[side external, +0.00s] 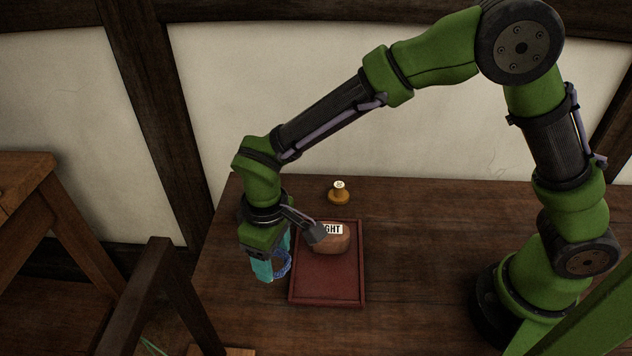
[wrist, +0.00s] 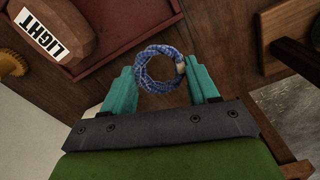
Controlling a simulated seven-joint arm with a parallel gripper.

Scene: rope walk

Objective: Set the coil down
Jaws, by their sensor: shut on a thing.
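A blue rope coil (wrist: 145,82) with a pale band at its right side sits between the teal fingers of my gripper (wrist: 160,84) in the wrist view. My gripper is shut on it. In the side view my gripper (side external: 272,268) points down just left of the red tray, and the coil (side external: 283,264) shows partly behind a finger. I cannot tell exactly how high the coil is above the table. The rest of the coil is hidden by the gripper in the side view.
The red tray (side external: 326,300) holds a brown rounded block (side external: 335,243) with a white label, reading LIGHT in the wrist view. A small yellow-brown stand with a white tag (side external: 339,194) is behind the tray. The table (side external: 425,260) is clear to the tray's right.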

